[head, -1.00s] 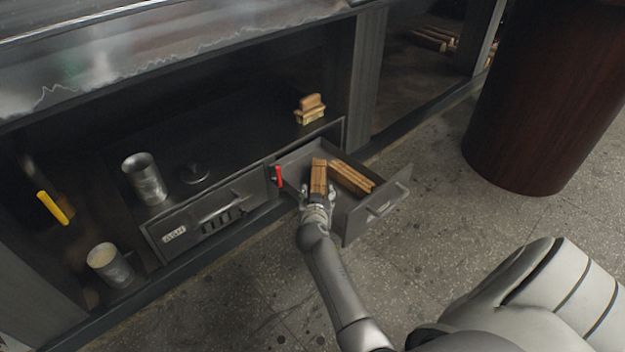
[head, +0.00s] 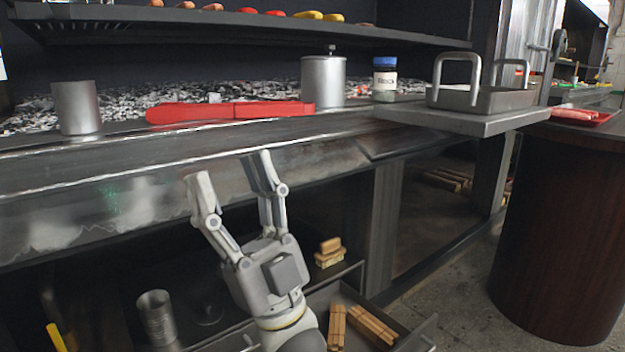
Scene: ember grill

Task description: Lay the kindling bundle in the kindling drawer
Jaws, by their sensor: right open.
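The open kindling drawer (head: 418,334) is at the bottom of the head view, partly cut off by the frame edge. Two kindling bundles lie in it side by side: a left bundle (head: 337,328) and a right bundle (head: 372,326). My right gripper (head: 229,172) is open and empty, its fingers pointing up in front of the grill's metal front edge. It is above and to the left of the drawer, apart from both bundles. My forearm hides part of the drawer's left side. My left gripper is not in view.
A tray (head: 485,98) is on the right ledge. Small wood blocks (head: 330,253) sit behind the drawer. A dark round barrel (head: 560,235) stands right.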

